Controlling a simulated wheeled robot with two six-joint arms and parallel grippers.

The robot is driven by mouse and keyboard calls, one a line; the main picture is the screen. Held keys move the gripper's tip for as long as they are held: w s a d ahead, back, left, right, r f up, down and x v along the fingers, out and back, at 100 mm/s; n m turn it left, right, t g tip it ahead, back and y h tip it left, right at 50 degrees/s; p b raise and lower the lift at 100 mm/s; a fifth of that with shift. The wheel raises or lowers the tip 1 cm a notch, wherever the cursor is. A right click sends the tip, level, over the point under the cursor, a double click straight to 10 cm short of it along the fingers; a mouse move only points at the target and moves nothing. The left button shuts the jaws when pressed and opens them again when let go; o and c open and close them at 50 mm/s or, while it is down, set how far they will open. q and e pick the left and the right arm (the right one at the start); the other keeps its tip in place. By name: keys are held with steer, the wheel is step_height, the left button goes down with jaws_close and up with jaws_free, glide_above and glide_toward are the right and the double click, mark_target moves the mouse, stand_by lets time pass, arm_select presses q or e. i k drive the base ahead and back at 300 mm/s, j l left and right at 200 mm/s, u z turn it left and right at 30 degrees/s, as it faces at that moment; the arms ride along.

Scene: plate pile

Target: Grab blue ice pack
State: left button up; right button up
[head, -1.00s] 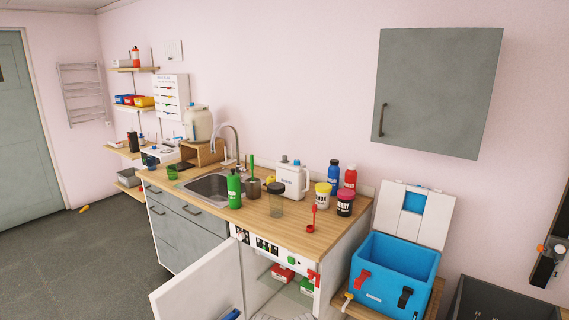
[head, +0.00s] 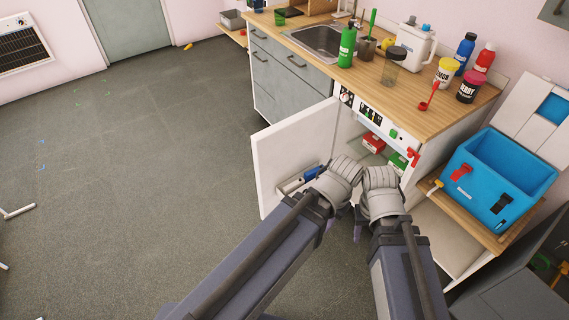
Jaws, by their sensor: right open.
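A flat blue panel (head: 553,107) is set in the raised white lid of the blue cooler box (head: 513,160); I cannot tell whether it is the ice pack. The cooler stands open at the right, and its floor is partly hidden. A small blue item (head: 311,173) sits in the rack on the inside of the open white door. My two arms reach forward side by side before the open cabinet. My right gripper (head: 358,224) is open, mostly hidden under its wrist, and well left of the cooler. My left gripper (head: 330,225) is almost wholly hidden behind its arm.
The open white door (head: 280,150) stands just left of my wrists. Red and green boxes (head: 373,143) sit inside the cabinet. The wooden counter (head: 415,95) holds bottles, jars and a red scoop. A dark bin (head: 510,285) is at the lower right.

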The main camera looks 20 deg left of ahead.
mark_target(308, 176)
steer(key=i+j, duration=0.2)
steer(key=j, duration=0.3)
steer(key=i+j, duration=0.25)
steer(key=j, duration=0.2)
steer(key=i+j, duration=0.2)
steer(key=j, duration=0.3)
steer(key=i+j, duration=0.25)
steer(key=j, duration=0.25)
steer(key=i+j, duration=0.2)
steer(key=j, duration=0.25)
steer(key=i+j, duration=0.25)
steer(key=j, duration=0.25)
steer(key=i+j, duration=0.2)
steer(key=j, duration=0.25)
steer(key=i+j, duration=0.25)
steer(key=j, duration=0.25)
steer(key=j+z, duration=0.15)
steer(key=z, duration=0.15)
steer(key=i+j+z, duration=0.1)
steer(key=z, duration=1.3)
steer(key=l+u, duration=0.5)
steer(key=l, duration=0.75)
